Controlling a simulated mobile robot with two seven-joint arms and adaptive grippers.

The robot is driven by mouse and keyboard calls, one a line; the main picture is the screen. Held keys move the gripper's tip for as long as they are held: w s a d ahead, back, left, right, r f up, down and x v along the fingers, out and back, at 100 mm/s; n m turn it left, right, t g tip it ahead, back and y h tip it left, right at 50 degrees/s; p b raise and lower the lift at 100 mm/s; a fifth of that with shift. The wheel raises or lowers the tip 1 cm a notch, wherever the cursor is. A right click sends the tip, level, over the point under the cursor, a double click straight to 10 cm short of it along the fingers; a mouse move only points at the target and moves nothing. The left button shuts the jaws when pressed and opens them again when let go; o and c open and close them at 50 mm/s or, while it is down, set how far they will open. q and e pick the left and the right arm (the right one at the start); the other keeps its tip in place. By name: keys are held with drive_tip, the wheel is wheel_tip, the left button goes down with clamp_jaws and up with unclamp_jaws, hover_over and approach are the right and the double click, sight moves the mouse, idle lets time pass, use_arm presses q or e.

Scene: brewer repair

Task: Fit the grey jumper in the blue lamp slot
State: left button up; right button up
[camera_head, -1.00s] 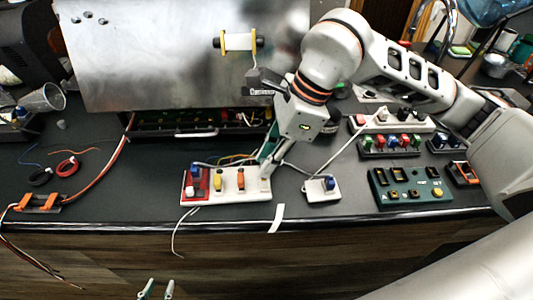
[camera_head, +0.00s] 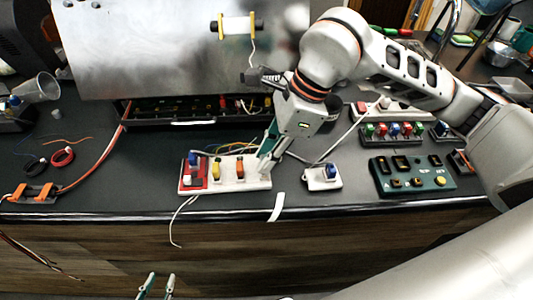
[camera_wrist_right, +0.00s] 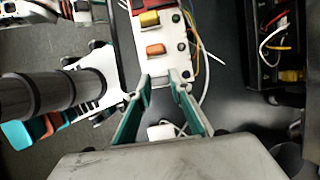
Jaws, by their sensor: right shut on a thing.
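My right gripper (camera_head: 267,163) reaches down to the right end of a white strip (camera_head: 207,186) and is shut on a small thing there. In the right wrist view its green fingers (camera_wrist_right: 162,80) meet the strip's near end. The held piece is mostly hidden, so I cannot make out a grey jumper. The strip carries a red block (camera_head: 193,180) with a blue part, a yellow piece (camera_head: 218,170) and an orange piece (camera_head: 240,169). I cannot tell which slot is the blue lamp's. My left gripper (camera_head: 160,284) is open and empty at the bottom edge, in front of the bench.
A small white block with a blue part (camera_head: 331,171) sits right of the strip. A green panel (camera_head: 411,183) and a row of coloured switches (camera_head: 393,131) are further right. An open wiring bay (camera_head: 190,118) lies behind. A loose white wire hangs over the front edge.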

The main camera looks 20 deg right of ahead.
drive_tip(key=shift+f+b, duration=0.65)
drive_tip(key=shift+b, duration=0.35)
idle(2.4)
drive_tip(key=o, duration=0.9)
drive_tip(key=v, duration=1.2)
